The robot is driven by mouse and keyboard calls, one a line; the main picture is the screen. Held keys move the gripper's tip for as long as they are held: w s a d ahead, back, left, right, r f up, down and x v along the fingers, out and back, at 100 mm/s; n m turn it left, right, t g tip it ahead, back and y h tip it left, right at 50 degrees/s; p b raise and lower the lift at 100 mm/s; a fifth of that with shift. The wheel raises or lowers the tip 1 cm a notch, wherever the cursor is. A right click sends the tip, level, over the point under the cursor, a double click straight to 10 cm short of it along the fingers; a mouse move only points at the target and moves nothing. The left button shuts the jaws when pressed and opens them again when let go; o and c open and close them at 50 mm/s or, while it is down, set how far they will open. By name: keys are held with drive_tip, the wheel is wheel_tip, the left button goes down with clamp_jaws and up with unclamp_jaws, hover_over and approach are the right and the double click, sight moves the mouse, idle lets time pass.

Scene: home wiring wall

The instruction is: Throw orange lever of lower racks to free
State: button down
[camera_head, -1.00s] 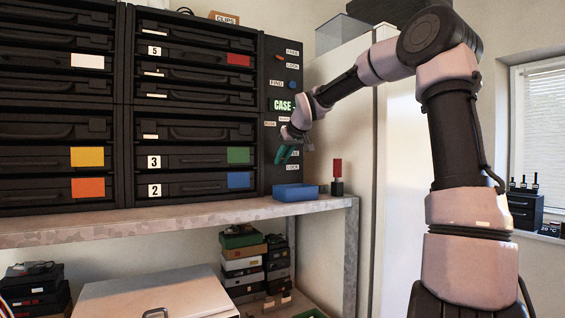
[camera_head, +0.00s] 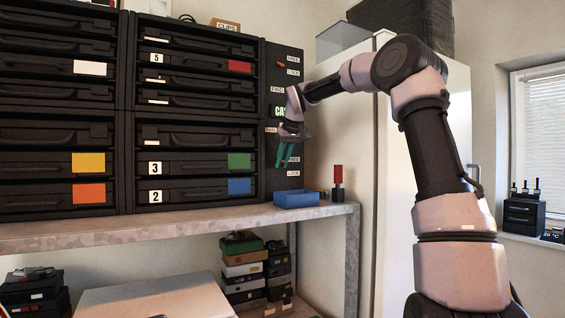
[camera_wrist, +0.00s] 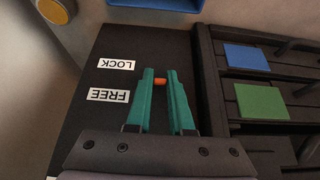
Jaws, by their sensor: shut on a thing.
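The orange lever (camera_wrist: 160,82) of the lower racks shows in the wrist view between the green fingertips of my gripper (camera_wrist: 161,78). Its height lies between the LOCK label (camera_wrist: 116,65) and the FREE label (camera_wrist: 108,96), which appear upside down there. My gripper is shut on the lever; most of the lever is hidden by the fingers. In the head view my gripper (camera_head: 284,162) is at the lower part of the dark side panel (camera_head: 271,180), left of the lower LOCK label (camera_head: 293,173). The lever itself is hidden in that view.
Another orange lever (camera_head: 280,64) sits higher on the panel, with its own FREE and LOCK labels. A blue bin (camera_head: 297,198) and a red-topped block (camera_head: 338,177) stand on the shelf below my gripper. Rack drawers with coloured tags lie left of the panel.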

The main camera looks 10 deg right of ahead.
drive_tip(key=c, duration=0.8)
unclamp_jaws()
drive_tip(key=v, duration=1)
drive_tip(key=shift+r, duration=0.4)
drive_tip(key=shift+s, duration=0.25)
